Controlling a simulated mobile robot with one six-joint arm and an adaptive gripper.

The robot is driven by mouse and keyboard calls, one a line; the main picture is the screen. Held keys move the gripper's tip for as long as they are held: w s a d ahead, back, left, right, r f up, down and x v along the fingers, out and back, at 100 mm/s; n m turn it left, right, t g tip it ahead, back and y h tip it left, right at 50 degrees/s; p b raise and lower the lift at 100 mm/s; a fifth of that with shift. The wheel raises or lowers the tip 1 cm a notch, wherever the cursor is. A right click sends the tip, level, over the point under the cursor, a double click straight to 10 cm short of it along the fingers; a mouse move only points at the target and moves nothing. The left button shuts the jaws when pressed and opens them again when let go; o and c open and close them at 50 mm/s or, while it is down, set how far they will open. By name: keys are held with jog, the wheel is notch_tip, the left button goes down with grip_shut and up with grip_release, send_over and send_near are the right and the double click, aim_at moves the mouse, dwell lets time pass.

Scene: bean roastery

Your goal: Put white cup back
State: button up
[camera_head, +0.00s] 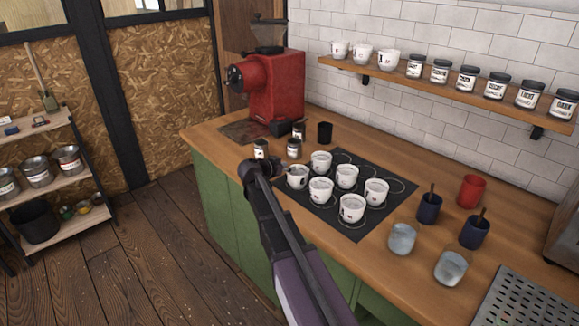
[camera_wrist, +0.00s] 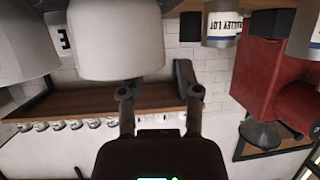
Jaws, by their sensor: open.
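Several white cups stand on the dark mat (camera_head: 292,207) on the counter. The white cup (camera_head: 298,177) at the mat's left corner is closest to my gripper (camera_head: 271,170). My gripper is low over the counter, just left of that cup. In the wrist view, which is upside down, a white cup (camera_wrist: 115,40) fills the top centre, ahead of my open fingers (camera_wrist: 158,88). It is offset toward the left finger, and the space between the fingers looks empty. I cannot tell if a finger touches it. Three more white cups (camera_head: 363,54) stand on the wall shelf's left end.
Labelled jars (camera_head: 467,78) line the wall shelf (camera_head: 420,84). Blue, red and glassy cups (camera_head: 402,239) stand right of the mat.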

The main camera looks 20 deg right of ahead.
jog(key=p+v, duration=0.3)
jog(key=v, duration=0.7)
jog(key=shift+s+a+p, duration=0.15)
jog(key=shift+a+p, duration=0.05)
jog(key=shift+p, duration=0.1)
jog(key=s+a+f+n+g+y, duration=0.2)
jog(key=s+f+n+y, duration=0.1)
jog(key=s, duration=0.5)
jog(key=s+a+f+n+g+y, duration=0.2)
jog(key=s+f+n+y, duration=0.2)
jog(key=s, duration=0.4)
jog(key=s+a+f+n+g+y, duration=0.2)
jog(key=s+f+n+y, duration=0.2)
jog(key=s, duration=0.5)
jog(key=shift+f+n+y, duration=0.2)
jog(key=shift+n+y, duration=0.2)
jog(key=shift+n, duration=0.3)
jog(key=shift+r, duration=0.1)
notch_tip(320, 180, up, 3)
jog(key=p, duration=0.3)
